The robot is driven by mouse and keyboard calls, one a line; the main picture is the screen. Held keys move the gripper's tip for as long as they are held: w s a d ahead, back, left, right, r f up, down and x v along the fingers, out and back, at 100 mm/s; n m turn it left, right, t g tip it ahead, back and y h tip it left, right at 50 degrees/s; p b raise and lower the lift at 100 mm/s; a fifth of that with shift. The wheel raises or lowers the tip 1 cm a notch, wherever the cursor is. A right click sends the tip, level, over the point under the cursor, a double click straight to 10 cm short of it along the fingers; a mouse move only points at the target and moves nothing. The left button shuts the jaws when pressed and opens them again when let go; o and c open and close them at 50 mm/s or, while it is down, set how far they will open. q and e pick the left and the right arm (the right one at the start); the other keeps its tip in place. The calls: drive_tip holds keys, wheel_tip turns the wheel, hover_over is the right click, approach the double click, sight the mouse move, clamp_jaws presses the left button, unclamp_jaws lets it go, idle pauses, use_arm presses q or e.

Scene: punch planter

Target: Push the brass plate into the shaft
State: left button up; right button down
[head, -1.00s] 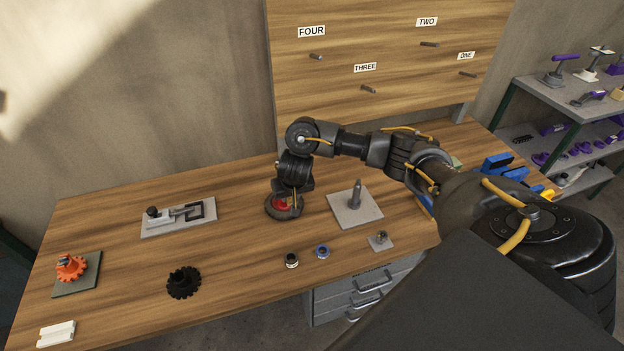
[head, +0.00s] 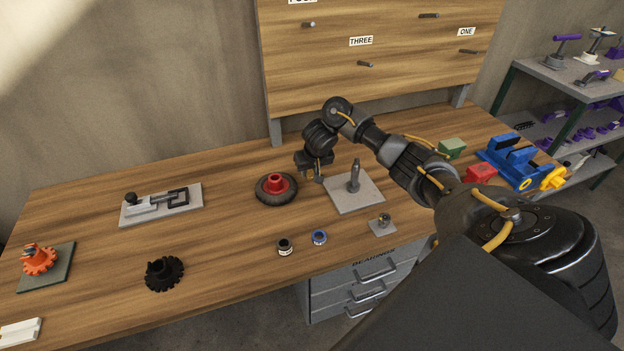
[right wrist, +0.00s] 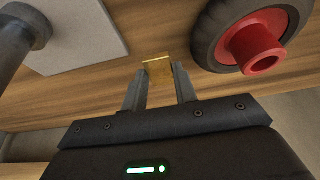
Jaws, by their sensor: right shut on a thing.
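The brass plate (right wrist: 158,68) is a small gold piece between my right fingertips in the right wrist view. My right gripper (right wrist: 160,82) is shut on it. In the head view this gripper (head: 318,178) is over the table between the wheel and the shaft; the plate is too small to make out there. The upright grey shaft (head: 354,176) stands on a square grey base (head: 342,200). It also shows at the upper left of the right wrist view (right wrist: 16,32). No slot in the shaft can be made out. My left gripper is not in view.
A black wheel (head: 262,194) with a red hub (head: 277,182) lies left of the gripper. Small rings, black (head: 284,246) and blue (head: 319,237), and a small grey mount (head: 382,225) are nearer. A blue vise (head: 512,160) is at the right.

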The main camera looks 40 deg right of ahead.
sight(312, 174)
drive_tip(key=shift+d+f, duration=0.15)
drive_tip(key=shift+f, duration=0.05)
drive_tip(key=shift+w+d+f+b, duration=0.1)
drive_tip(key=shift+d+f+b, duration=0.1)
drive_tip(key=shift+f, duration=0.7)
drive_tip(key=shift+w+d+f+b, duration=0.1)
drive_tip(key=shift+f+b, duration=0.05)
drive_tip(key=shift+f, duration=0.7)
drive_tip(key=shift+a+f, duration=0.1)
drive_tip(key=c, duration=1.4)
unclamp_jaws()
drive_tip(key=shift+f, duration=0.1)
drive_tip(key=shift+o, duration=0.2)
drive_tip(key=shift+s+r, duration=0.1)
drive_tip(key=shift+r, duration=0.3)
drive_tip(key=p+v, duration=0.6)
drive_tip(key=v, duration=0.5)
drive_tip(key=shift+s+r, duration=0.2)
drive_tip(key=shift+r, duration=0.05)
